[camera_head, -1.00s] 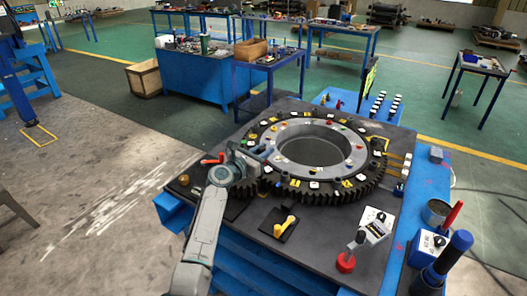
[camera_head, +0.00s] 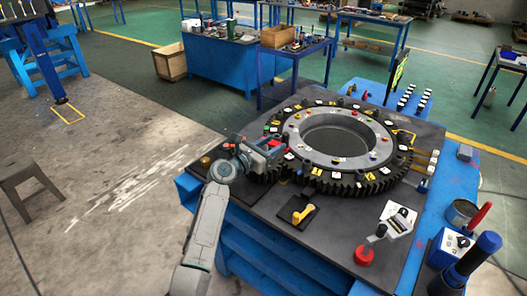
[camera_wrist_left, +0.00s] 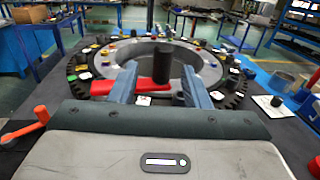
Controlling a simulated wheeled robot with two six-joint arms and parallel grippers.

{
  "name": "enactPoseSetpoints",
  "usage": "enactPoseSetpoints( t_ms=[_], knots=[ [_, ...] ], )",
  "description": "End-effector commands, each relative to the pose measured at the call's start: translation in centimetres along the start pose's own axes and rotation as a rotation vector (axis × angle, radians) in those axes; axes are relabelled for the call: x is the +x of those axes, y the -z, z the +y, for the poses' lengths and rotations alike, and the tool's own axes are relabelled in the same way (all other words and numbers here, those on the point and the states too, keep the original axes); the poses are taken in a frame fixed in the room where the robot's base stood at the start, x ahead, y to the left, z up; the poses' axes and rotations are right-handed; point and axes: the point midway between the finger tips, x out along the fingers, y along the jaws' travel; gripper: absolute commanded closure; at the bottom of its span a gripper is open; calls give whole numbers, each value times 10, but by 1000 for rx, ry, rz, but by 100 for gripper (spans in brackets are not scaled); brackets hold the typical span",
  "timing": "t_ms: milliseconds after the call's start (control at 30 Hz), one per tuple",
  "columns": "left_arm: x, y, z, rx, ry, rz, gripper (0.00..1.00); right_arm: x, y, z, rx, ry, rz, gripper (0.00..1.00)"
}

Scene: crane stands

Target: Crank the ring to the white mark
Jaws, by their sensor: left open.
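The toothed dark ring (camera_head: 385,183) lies flat around a grey inner ring (camera_head: 296,126) on the dark bench top. Coloured and white tags sit on it; I cannot tell which is the white mark. My left gripper (camera_head: 276,152) is at the ring's left edge. In the left wrist view its fingers (camera_wrist_left: 160,84) are open, apart on either side of a black upright knob (camera_wrist_left: 162,62). A red crank arm (camera_wrist_left: 148,88) runs below the knob, between and past the fingers. I cannot tell whether a finger touches the knob. My right gripper is not in view.
An orange lever (camera_wrist_left: 26,128) stands left of my wrist. The bench's front left corner is mostly clear.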

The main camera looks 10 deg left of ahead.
Motion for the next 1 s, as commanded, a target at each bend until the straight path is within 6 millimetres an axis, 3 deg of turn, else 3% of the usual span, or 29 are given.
enactPoseSetpoints(
  t_ms=[100,300,1000],
  knots=[
    [-20,2,1,2,-2,0,57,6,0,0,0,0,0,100],
    [-37,0,0,1,0,0,57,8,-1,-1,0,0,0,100],
    [-44,6,-3,39,3,17,57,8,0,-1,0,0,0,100]
  ],
)
